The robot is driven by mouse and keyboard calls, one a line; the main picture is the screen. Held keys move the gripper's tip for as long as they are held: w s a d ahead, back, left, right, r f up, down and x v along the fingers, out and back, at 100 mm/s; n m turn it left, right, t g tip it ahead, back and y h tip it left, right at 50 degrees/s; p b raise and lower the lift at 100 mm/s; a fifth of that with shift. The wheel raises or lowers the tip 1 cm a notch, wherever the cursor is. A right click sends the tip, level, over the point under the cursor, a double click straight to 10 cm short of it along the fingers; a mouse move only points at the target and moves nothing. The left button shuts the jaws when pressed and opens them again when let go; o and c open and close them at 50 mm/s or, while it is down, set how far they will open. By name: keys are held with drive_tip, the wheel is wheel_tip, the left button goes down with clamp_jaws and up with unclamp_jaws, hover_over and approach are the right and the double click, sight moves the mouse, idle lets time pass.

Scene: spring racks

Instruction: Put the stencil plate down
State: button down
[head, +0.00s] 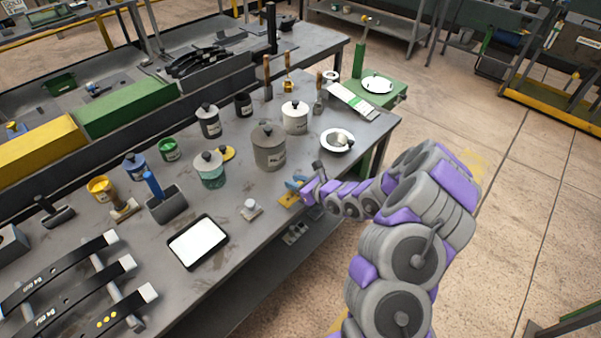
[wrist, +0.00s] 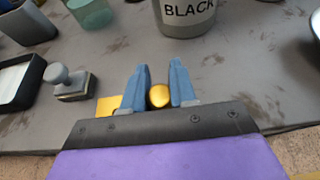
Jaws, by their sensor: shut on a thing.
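The stencil plate looks to be the yellow piece at my gripper (head: 297,186), by the front edge of the workbench in the head view (head: 287,200). In the wrist view a flat yellow part (wrist: 106,106) shows left of the left finger. A round brass knob sits between the two blue fingertips of my gripper (wrist: 159,90), which is shut on it. Most of the plate is hidden behind the fingers and the dark gripper body. I cannot tell whether its underside touches the bench.
The workbench (head: 225,240) holds a grey can labelled BLACK (wrist: 186,14), a small stamp (head: 250,209), a tray with a white pad (head: 198,242) and a white bowl (head: 337,141). Several pots and brushes stand behind. Bare bench shows around the stamp.

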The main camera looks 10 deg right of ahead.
hover_over(308, 174)
drive_tip(key=s, duration=0.3)
drive_tip(key=shift+a+f, duration=0.3)
drive_tip(key=shift+a, duration=0.1)
drive_tip(key=shift+w+d+b, duration=0.15)
drive_tip(key=shift+w+b, duration=0.05)
drive_tip(key=shift+w, duration=0.35)
drive_tip(key=shift+w+d+b, duration=0.15)
drive_tip(key=shift+w, duration=0.35)
drive_tip(key=shift+w+a, duration=0.35)
drive_tip(key=shift+a, duration=0.5)
drive_tip(key=shift+w+a, duration=0.2)
drive_tip(key=f, duration=0.2)
drive_tip(key=d+f+b, duration=0.1)
drive_tip(key=shift+d+f, duration=0.1)
drive_tip(key=shift+f, duration=0.3)
drive_tip(key=shift+d, duration=0.35)
drive_tip(key=shift+d+r, duration=0.1)
drive_tip(key=shift+d, duration=0.05)
drive_tip(key=shift+a+f, duration=0.2)
drive_tip(key=shift+a, duration=0.4)
drive_tip(key=c, duration=1.1)
unclamp_jaws()
drive_tip(key=shift+s+a, duration=0.1)
drive_tip(key=shift+a, duration=0.15)
drive_tip(key=shift+o, duration=1)
drive_tip(key=shift+d, duration=0.3)
